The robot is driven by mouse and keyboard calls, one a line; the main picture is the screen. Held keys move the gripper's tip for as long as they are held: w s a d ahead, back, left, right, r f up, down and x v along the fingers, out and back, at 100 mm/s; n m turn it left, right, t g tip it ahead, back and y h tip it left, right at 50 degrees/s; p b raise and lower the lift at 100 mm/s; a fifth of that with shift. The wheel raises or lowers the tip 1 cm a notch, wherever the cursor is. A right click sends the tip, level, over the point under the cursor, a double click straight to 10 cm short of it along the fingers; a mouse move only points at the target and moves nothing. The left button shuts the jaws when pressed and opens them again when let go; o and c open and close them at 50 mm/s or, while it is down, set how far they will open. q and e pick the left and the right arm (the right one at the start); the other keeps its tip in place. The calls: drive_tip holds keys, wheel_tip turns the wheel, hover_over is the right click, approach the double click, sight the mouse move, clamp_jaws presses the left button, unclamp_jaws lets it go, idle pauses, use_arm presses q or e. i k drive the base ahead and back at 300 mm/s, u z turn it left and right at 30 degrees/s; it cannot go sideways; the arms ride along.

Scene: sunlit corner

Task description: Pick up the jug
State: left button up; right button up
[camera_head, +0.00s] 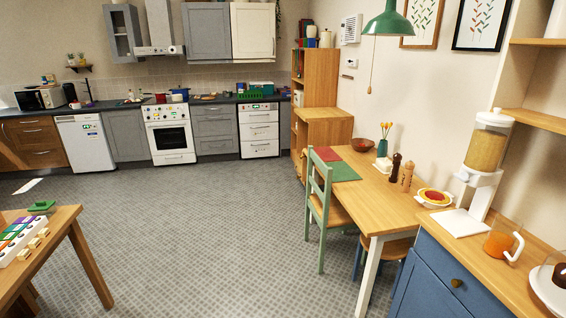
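The jug (497,241) looks like the clear vessel with orange contents and a white handle on the right. It stands upright on the wooden top of the blue cabinet (440,284). Its handle points to the right and toward the front. Neither of my grippers shows in the head view.
A cereal dispenser (487,150) with a white base stands just behind and left of the jug. A white dish with a dark item (549,290) is at the right edge. A dining table (388,205) with a green chair (319,205) lies left. Open floor (200,235) fills the middle.

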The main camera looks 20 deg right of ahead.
sight(507, 229)
drive_tip(key=z, duration=0.1)
drive_tip(key=i, duration=2.05)
drive_tip(key=z, duration=1.15)
drive_tip(key=i, duration=1.05)
drive_tip(key=z, duration=1.55)
drive_tip(key=i, duration=0.65)
drive_tip(key=z, duration=0.4)
